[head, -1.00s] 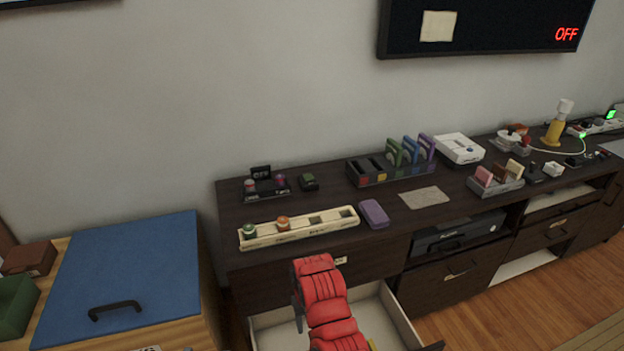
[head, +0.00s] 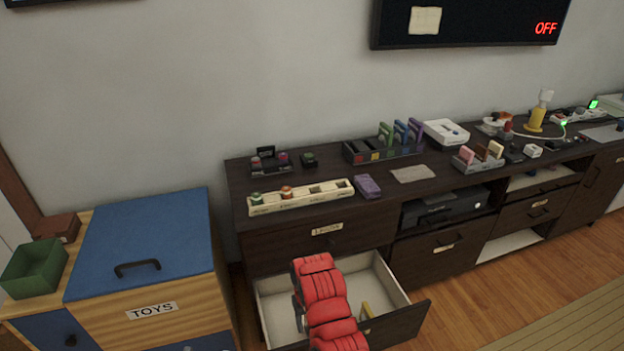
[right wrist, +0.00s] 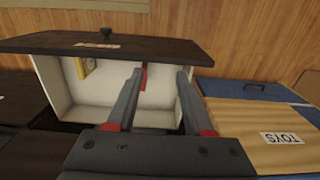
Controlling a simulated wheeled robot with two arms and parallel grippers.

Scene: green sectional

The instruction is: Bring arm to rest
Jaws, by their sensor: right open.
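My right arm, with red covers, reaches up from the bottom of the head view over an open drawer (head: 390,282). My right gripper (right wrist: 160,78) shows in the right wrist view with two dark fingers apart and nothing between them. The fingers overlap the white inside of the drawer (right wrist: 52,88) in that view; I cannot tell how far they are above it. In the head view the gripper is mostly hidden by the arm. My left gripper is not in view.
A yellow item (head: 367,310) is in the drawer. The dark cabinet top (head: 330,222) holds a cream tray (head: 335,190), a purple block (head: 368,186) and a white console (head: 446,132). A toy box (head: 150,235) with a blue lid stands left. Wood floor (head: 520,260) is clear at right.

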